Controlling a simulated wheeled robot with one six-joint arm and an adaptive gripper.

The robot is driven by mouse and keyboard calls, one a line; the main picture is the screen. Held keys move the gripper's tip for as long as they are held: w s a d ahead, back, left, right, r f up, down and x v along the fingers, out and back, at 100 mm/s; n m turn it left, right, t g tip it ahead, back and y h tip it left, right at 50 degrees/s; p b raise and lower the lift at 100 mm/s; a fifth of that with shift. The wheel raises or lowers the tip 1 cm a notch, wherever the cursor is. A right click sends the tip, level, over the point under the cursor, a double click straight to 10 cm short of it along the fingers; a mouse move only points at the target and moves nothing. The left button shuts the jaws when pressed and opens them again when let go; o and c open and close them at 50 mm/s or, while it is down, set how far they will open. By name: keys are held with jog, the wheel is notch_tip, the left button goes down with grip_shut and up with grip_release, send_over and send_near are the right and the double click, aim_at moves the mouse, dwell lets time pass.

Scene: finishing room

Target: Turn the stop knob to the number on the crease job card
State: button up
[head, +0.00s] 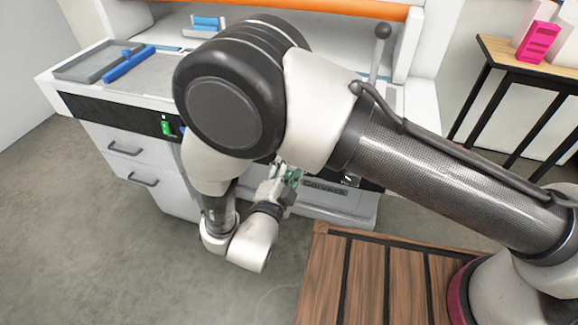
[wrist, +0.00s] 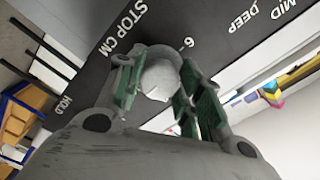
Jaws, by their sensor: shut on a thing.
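The stop knob (wrist: 158,78) is a round pale grey knob on a black panel (wrist: 213,48) in the wrist view. White lettering "STOP CM" is beside it, and a "6" is printed near its rim. Other numbers around it are hidden, and I cannot read its setting. My gripper (wrist: 160,88) has its green-padded fingers on either side of the knob, shut on it. In the head view my gripper (head: 288,180) is low at the machine's front, and my arm hides the knob. I cannot make out a crease job card.
A side table (head: 500,50) with a pink item (head: 539,42) stands at right. A wooden slatted platform (head: 365,275) lies in front; floor at left is clear.

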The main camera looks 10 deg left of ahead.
dwell(0.3)
jog(key=o, duration=1)
jog(key=shift+o, duration=0.2)
jog(key=s+a, duration=0.1)
jog(key=s, duration=1.1)
